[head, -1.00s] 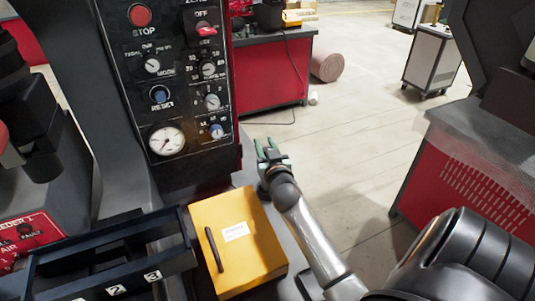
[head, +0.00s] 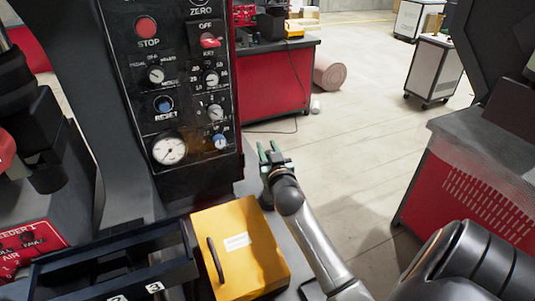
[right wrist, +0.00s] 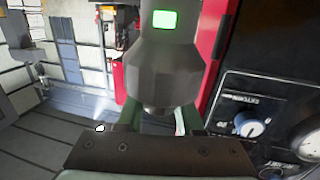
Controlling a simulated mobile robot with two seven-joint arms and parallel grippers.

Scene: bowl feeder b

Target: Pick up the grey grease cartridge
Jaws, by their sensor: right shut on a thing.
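The grey grease cartridge (right wrist: 163,68) fills the upper middle of the right wrist view. It is a dark grey, rounded body with a bright green square on it and a narrower lower end. My right gripper (right wrist: 160,120) is shut on it, with a green finger on each side near the narrow end. In the head view my right gripper (head: 270,153) is just right of the control panel's base, beyond the yellow box; the cartridge cannot be made out clearly there. My left gripper is not in view.
A control panel (head: 180,85) with knobs and a gauge stands left of my right gripper. A yellow box (head: 238,248) and a dark numbered tray (head: 115,262) are in front. A red cabinet (head: 275,85) stands behind. Open floor (head: 350,135) lies to the right.

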